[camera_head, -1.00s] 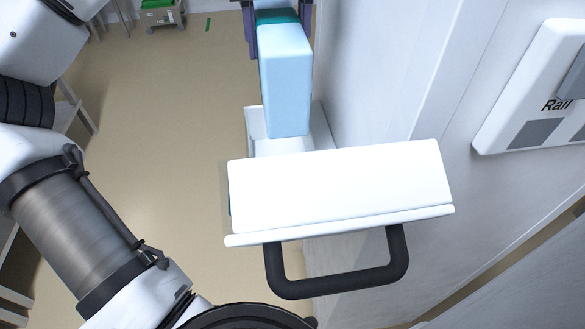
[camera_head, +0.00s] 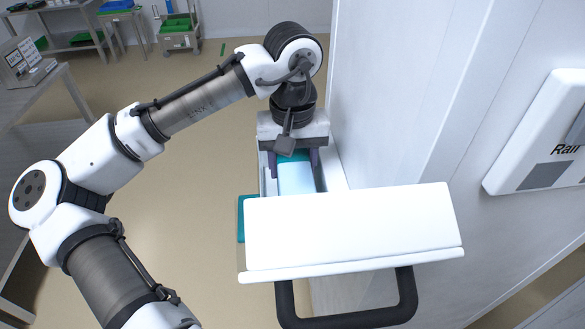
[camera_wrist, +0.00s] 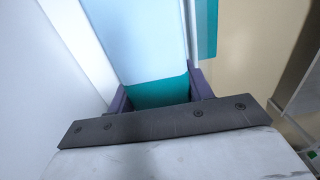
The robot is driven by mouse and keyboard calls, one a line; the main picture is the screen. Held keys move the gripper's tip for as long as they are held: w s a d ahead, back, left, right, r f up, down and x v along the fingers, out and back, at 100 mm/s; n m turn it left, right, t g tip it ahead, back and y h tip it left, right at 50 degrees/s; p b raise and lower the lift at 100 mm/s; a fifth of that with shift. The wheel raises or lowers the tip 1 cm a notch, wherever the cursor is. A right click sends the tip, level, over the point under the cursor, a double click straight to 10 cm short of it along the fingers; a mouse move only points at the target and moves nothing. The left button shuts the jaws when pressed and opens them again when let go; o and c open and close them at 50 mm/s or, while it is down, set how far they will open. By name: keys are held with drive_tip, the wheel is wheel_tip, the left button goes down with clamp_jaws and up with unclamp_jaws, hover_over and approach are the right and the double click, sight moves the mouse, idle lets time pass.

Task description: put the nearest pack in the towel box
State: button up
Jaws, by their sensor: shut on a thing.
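The pack (camera_head: 297,180) is a long light blue block with a teal end. My gripper (camera_head: 293,165) is above the white towel box (camera_head: 334,178), with its purple fingers shut on the two sides of the teal end. In the wrist view, the fingers of my gripper (camera_wrist: 160,92) flank the teal end, and the blue part of the pack (camera_wrist: 145,40) extends away from them. White box walls show on both sides of the pack. The pack is at the box opening, partly inside; its depth is unclear. The front part is hidden behind the white cover (camera_head: 350,225).
A black handle (camera_head: 345,318) projects from the box's near side. A teal piece (camera_head: 241,220) shows at the box's left. A white wall (camera_head: 400,90) stands close on the right. Open floor (camera_head: 205,190) lies to the left, with a metal table (camera_head: 40,95) beyond.

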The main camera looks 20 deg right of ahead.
drive_tip(key=shift+f, duration=1.1)
drive_tip(key=shift+f, duration=0.1)
drive_tip(key=o, duration=1.1)
wheel_tip(320, 180, up, 12)
drive_tip(key=shift+r+b, duration=0.15)
drive_tip(key=shift+b, duration=0.6)
